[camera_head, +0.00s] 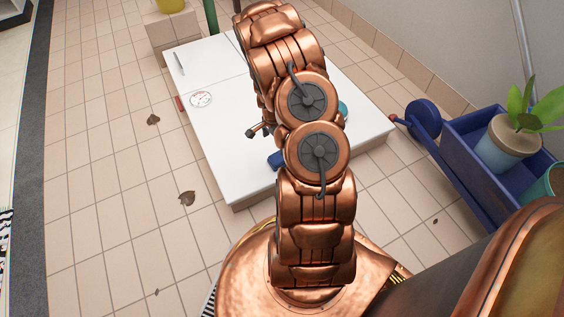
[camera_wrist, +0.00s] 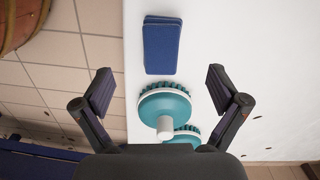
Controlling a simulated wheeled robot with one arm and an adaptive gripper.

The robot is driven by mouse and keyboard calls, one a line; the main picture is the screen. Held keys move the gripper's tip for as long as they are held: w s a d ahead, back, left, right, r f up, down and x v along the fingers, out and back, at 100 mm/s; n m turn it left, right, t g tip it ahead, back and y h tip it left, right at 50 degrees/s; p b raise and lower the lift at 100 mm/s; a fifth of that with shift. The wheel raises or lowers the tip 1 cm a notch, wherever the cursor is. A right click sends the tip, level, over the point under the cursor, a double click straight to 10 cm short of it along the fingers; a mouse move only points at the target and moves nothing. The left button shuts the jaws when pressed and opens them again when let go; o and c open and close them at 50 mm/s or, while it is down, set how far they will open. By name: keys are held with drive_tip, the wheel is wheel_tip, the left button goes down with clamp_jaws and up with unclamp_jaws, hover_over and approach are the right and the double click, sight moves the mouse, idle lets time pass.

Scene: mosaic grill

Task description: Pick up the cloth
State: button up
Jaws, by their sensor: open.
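A dark blue, flat folded piece that looks like the cloth (camera_wrist: 162,48) lies on a white surface (camera_wrist: 225,45) in the wrist view, near the surface's left edge. In the head view a blue patch (camera_head: 275,161) shows beside my arm, mostly hidden by it. My gripper (camera_wrist: 160,80) is open and empty, its fingers spread on either side of the picture. The cloth lies beyond the fingertips, apart from them. A teal round brush (camera_wrist: 165,103) with a white handle sits between the fingers in the picture, with a second teal one (camera_wrist: 187,135) partly hidden behind it.
A blue cart (camera_head: 470,165) with a potted plant (camera_head: 507,146) stands at right. Tiled floor is open at left, with scattered leaves.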

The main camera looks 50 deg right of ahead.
drive_tip(key=shift+m, duration=0.6)
drive_tip(key=f, duration=0.1)
drive_tip(key=d+f, duration=0.1)
drive_tip(key=f, duration=0.1)
drive_tip(key=d+f, duration=0.1)
drive_tip(key=shift+s+f+b, duration=0.3)
drive_tip(key=shift+b, duration=0.05)
drive_tip(key=shift+a+f+b, duration=0.1)
drive_tip(key=shift+f+b, duration=0.4)
drive_tip(key=shift+f, duration=0.7)
drive_tip(key=f, duration=0.1)
drive_tip(key=f+b, duration=0.1)
drive_tip(key=f, duration=0.1)
drive_tip(key=f+b, duration=0.1)
drive_tip(key=shift+s+d+f, duration=0.1)
drive_tip(key=shift+d+f, duration=0.1)
drive_tip(key=shift+d, duration=0.1)
drive_tip(key=shift+f, duration=0.25)
drive_tip(key=shift+d+f, duration=0.1)
drive_tip(key=c, duration=1.1)
drive_tip(key=shift+r, duration=0.2)
drive_tip(key=shift+c, duration=0.2)
